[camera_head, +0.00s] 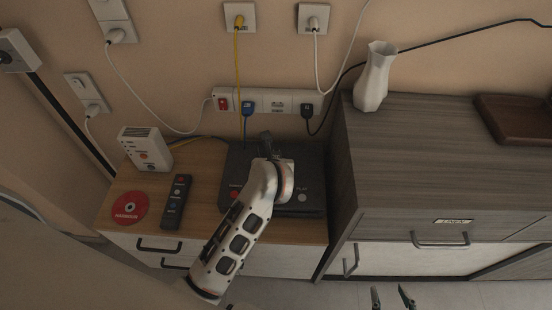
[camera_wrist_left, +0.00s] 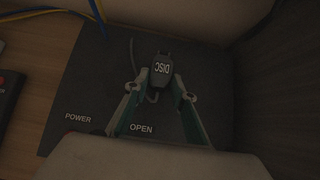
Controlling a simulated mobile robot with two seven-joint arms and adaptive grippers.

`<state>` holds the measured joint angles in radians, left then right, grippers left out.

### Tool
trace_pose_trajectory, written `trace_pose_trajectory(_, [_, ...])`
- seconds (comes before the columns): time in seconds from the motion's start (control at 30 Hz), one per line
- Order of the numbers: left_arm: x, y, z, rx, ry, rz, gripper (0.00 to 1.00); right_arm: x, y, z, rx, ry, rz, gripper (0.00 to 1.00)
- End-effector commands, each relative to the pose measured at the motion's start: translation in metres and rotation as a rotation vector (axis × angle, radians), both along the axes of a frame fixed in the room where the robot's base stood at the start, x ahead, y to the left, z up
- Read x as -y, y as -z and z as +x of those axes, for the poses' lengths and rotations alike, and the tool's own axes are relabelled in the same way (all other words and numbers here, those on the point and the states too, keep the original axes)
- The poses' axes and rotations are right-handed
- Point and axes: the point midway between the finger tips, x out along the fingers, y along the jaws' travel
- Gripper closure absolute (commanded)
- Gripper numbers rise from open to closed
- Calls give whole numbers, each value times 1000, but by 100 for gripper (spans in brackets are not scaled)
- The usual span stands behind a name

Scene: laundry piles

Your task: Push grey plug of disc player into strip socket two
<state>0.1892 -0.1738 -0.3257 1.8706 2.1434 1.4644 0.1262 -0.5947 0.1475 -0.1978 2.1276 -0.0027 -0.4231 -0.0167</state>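The dark grey plug marked DISC (camera_wrist_left: 161,72) is between the fingertips of my left gripper (camera_wrist_left: 158,80), which look closed against its sides. A thin cord loops beside it. In the head view my left gripper (camera_head: 268,146) is over the back of the black disc player (camera_head: 312,172) and hides much of it. My right gripper (camera_head: 392,298) is open and empty at the bottom edge.
A white box (camera_head: 146,148), a red disc (camera_head: 131,207) and a remote (camera_head: 177,202) are on the wooden cabinet, left of the player. A taller grey cabinet (camera_head: 430,150) with a white vase (camera_head: 375,77) stands close on the right. Cables hang along the wall.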

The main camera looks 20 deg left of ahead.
Motion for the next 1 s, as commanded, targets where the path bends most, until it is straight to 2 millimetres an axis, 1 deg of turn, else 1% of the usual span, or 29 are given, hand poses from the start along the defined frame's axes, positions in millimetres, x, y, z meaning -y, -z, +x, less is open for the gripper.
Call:
trace_pose_trajectory(0.03, [0,0,0,0,0,0,100,-1,1,-2,-4,2,4,60])
trace_pose_trajectory(0.17, [0,-6,0,2,1,0,100,0,-5,2,7,0,1,60])
trace_pose_trajectory(1.0, [0,-54,1,4,1,0,100,1,-63,29,91,0,-2,60])
